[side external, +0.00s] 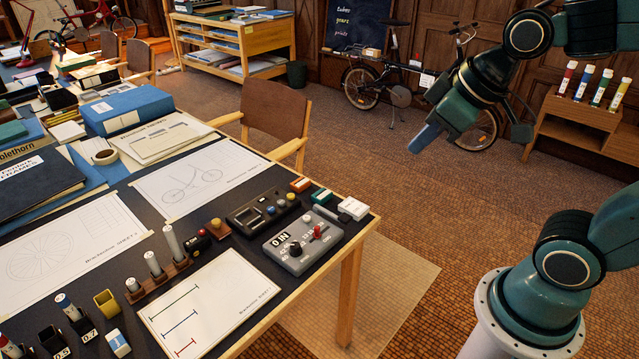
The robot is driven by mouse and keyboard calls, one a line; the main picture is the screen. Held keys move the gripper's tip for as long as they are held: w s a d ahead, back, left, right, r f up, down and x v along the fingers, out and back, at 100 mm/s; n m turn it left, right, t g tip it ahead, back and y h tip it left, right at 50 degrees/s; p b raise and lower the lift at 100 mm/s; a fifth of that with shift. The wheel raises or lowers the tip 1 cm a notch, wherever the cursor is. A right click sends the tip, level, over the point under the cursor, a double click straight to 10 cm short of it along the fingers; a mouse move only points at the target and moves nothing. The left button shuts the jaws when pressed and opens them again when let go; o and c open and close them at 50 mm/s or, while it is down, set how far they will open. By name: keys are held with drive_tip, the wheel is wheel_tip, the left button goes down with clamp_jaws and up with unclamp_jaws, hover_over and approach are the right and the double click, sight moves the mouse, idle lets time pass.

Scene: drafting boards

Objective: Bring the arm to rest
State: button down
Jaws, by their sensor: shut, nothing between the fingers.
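My gripper (424,139) shows at the upper right of the side external view. It hangs in the air over the open floor, to the right of the desk and clear of it. Its blue-grey fingers are shut, point down and to the left, and hold nothing. My dark green arm runs from it to the upper right and out of the frame. My base stands at the lower right on a white column.
The desk (350,262) fills the left, with a grey control box (303,240), drawing sheets and a blue box (126,109). A chair (274,115) stands behind it. A bicycle (363,88) and a wooden rack of tubes (577,117) are beyond my gripper. The floor between is clear.

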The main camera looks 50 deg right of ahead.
drive_tip(key=s+m, duration=0.2)
drive_tip(key=s, duration=0.4)
drive_tip(key=shift+s+d+r, duration=0.15)
drive_tip(key=shift+s+r, duration=0.1)
drive_tip(key=shift+s, duration=0.15)
